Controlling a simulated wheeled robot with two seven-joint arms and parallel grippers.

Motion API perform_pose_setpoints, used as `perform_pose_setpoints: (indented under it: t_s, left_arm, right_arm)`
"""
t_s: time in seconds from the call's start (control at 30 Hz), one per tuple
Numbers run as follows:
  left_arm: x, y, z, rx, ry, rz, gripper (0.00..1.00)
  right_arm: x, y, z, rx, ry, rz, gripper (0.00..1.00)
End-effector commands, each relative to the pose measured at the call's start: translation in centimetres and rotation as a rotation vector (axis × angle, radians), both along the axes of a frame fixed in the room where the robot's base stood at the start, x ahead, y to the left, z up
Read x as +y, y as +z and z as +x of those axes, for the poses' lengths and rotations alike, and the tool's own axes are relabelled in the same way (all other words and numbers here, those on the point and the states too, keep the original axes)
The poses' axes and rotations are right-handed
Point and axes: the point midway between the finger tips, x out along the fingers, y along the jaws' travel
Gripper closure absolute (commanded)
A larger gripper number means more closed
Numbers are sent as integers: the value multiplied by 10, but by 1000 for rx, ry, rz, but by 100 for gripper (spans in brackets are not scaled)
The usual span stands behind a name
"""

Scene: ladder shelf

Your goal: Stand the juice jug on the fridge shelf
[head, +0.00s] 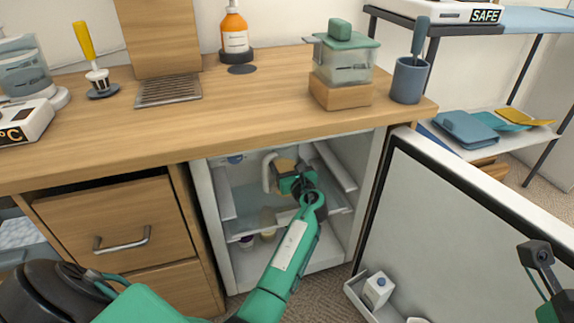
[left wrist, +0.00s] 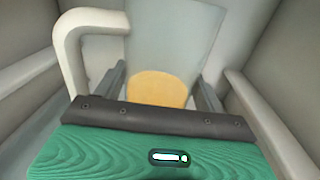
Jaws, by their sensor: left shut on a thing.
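The juice jug shows in the left wrist view (left wrist: 172,48) as a pale grey body with a white handle on its left and a round orange-yellow patch low down. In the head view the jug (head: 284,164) is inside the open fridge, mostly hidden by my gripper. My left gripper (head: 292,180) is shut on it, with fingers on both sides. The fridge shelf (head: 248,206) is a pale pane at mid-height below the jug; I cannot tell whether the jug touches it. A dark part of my right gripper (head: 538,256) shows at the right edge; its fingers are unclear.
The fridge door (head: 450,225) stands open to the right, with a carton (head: 377,289) in its bin. Small containers (head: 268,222) stand below the shelf. The wooden counter (head: 220,115) overhangs the fridge. Fridge side walls flank my left gripper closely.

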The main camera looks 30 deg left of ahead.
Motion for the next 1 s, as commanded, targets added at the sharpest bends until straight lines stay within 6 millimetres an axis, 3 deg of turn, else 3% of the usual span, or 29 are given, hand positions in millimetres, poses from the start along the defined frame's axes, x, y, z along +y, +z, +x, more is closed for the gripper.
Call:
perform_pose_setpoints:
  t_s: [1.0]
  left_arm:
    - [0,-5,0,-2,0,2,73]
  right_arm:
    - [0,-4,1,7,1,-1,64]
